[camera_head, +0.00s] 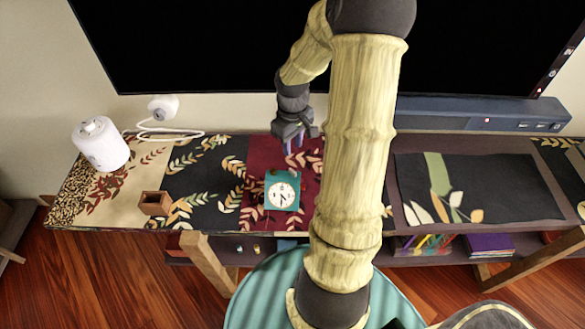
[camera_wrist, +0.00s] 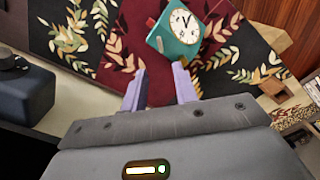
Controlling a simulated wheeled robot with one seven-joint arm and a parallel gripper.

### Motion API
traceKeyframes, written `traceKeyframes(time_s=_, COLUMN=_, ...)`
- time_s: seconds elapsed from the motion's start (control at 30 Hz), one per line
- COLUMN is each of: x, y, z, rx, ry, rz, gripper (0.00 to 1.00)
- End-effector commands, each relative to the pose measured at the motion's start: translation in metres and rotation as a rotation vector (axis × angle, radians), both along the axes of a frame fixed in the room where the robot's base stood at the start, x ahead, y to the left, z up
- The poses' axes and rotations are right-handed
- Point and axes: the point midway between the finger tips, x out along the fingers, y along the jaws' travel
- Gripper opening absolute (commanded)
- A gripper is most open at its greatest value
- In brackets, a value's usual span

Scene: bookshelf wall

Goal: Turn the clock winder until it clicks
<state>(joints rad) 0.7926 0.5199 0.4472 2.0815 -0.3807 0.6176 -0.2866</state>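The teal clock (camera_head: 282,191) with a white round face stands on the dark red part of the patterned table top, left of my arm. It also shows in the wrist view (camera_wrist: 177,38), beyond my fingertips. A small red part sticks out at its side in the wrist view (camera_wrist: 150,22); I cannot tell for sure whether it is the winder. My gripper (camera_head: 293,147) is above the table behind the clock. In the wrist view its two purple fingers (camera_wrist: 159,84) are apart with nothing between them. The gripper does not touch the clock.
A white cylindrical device (camera_head: 101,144) with a cable stands at the left end of the table (camera_head: 88,187). A small brown open box (camera_head: 155,203) is near the front edge. A black screen and a dark soundbar (camera_head: 480,114) are behind. The table around the clock is mostly clear.

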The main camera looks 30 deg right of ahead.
Motion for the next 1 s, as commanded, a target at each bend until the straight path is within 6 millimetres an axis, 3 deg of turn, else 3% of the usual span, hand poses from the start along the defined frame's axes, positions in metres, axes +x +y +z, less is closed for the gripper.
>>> traceKeyframes(time_s=0.53, x=0.0, y=0.001, z=-0.097, rx=0.002, ry=0.002, rz=0.001, gripper=0.29)
traceKeyframes(time_s=0.7, x=0.0, y=0.0, z=-0.11, rx=0.0, ry=0.001, rz=-0.001, gripper=0.29)
traceKeyframes(time_s=1.0, x=0.0, y=0.0, z=-0.111, rx=-0.001, ry=0.0, rz=-0.001, gripper=0.27)
